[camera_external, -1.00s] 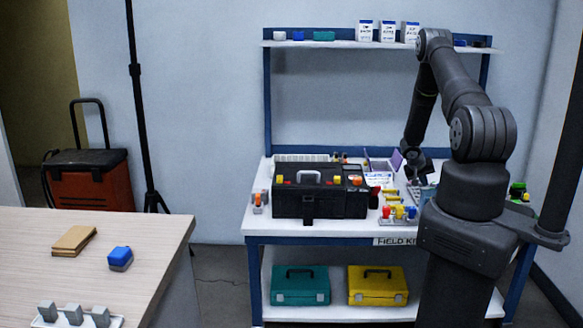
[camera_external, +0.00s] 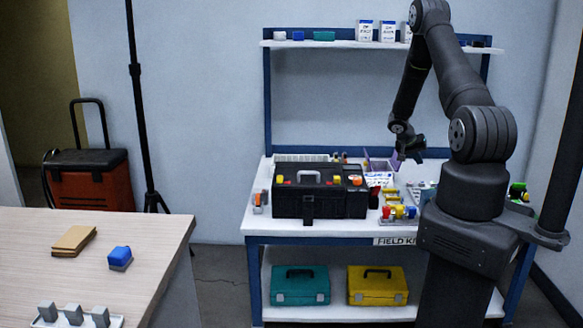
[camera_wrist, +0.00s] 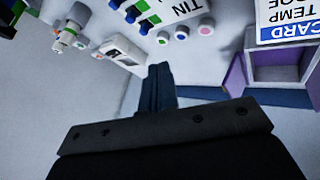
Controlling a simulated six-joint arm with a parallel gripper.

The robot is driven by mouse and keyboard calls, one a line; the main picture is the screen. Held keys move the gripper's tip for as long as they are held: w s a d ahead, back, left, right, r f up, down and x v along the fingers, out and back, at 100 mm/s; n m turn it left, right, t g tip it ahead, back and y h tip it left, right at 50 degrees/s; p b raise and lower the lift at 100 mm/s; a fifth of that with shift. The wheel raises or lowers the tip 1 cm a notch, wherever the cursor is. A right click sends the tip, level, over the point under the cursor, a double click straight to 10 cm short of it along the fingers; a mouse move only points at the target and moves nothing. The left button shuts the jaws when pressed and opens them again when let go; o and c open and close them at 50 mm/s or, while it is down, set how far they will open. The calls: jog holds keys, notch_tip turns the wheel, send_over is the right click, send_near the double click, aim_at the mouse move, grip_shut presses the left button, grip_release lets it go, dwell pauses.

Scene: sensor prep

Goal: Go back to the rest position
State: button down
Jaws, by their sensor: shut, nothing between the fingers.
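My gripper (camera_external: 411,157) hangs above the right part of the white workbench (camera_external: 262,226), clear of the things on it. In the wrist view its fingers (camera_wrist: 158,88) are together, with nothing between them. My arm rises from its base at the right of the bench and bends down to the gripper. No object is held.
Near the gripper are a purple holder (camera_external: 379,165) and small coloured parts (camera_external: 399,212). A shelf (camera_external: 350,44) with boxes runs above. A wooden table (camera_external: 50,235) is at left, beyond an open floor gap.

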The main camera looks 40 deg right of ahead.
jog(key=s+d+r+m+y, duration=0.2)
jog(key=d+r+m+y, duration=0.1)
jog(key=r+m, duration=0.4)
jog(key=s+d+r+m+t+y, duration=0.1)
jog(key=d+r+m+y, duration=0.3)
jog(key=r, duration=0.9)
jog(key=shift+s+d+m, duration=0.7)
jog(key=shift+d+m, duration=0.2)
jog(key=shift+m, duration=0.6)
